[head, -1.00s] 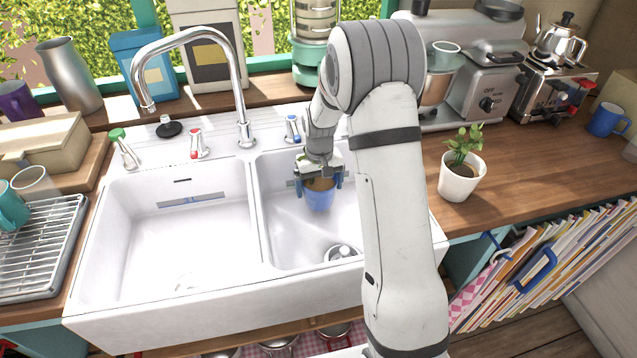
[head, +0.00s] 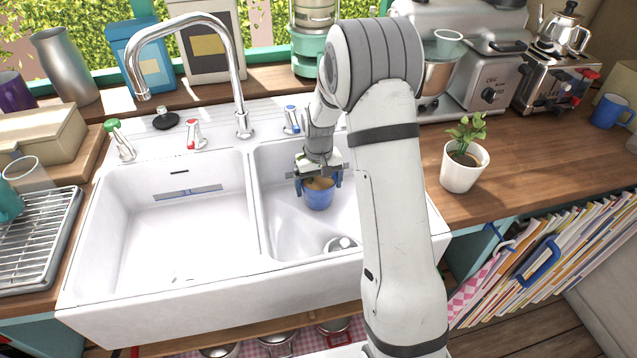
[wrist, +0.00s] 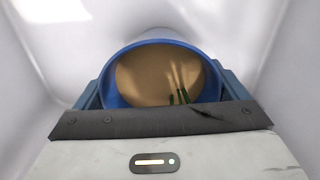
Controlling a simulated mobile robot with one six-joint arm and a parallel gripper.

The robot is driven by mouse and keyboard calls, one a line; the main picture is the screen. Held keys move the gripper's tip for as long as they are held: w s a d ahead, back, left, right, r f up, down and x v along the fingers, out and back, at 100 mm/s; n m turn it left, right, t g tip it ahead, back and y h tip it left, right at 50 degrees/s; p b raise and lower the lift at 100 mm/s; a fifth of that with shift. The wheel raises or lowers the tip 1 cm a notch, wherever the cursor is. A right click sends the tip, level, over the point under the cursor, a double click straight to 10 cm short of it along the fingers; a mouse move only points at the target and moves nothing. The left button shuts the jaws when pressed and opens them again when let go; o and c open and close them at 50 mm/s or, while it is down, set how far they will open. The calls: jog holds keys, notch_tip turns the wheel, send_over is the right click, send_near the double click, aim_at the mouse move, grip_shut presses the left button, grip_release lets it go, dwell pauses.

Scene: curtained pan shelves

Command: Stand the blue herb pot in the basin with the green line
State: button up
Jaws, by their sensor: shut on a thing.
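The blue herb pot (head: 319,197) is upright, with brown soil on top. My gripper (head: 318,181) is shut on it, fingers on opposite sides of its rim. The pot (wrist: 104,88) also fills the middle of the wrist view, with a few thin green stalks in the soil. It is inside the right basin (head: 285,222), behind the drain; I cannot tell whether it touches the floor. No green line shows; my gripper and arm hide part of the right basin.
A divider (head: 252,205) separates the basins. The curved tap (head: 240,75) rises behind them, with green, red and blue-topped fittings along the back. A white pot with a plant (head: 462,170) stands on the right counter. A wire rack (head: 40,240) is at left.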

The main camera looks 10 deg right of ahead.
jog(key=shift+f, duration=0.2)
dwell(0.5)
jog(key=o, duration=0.9)
jog(key=shift+o, duration=0.2)
notch_tip(320, 180, up, 8)
jog(key=shift+f+b, duration=0.1)
jog(key=shift+b, duration=0.4)
jog(key=shift+c, duration=0.2)
grip_shut()
dwell(0.7)
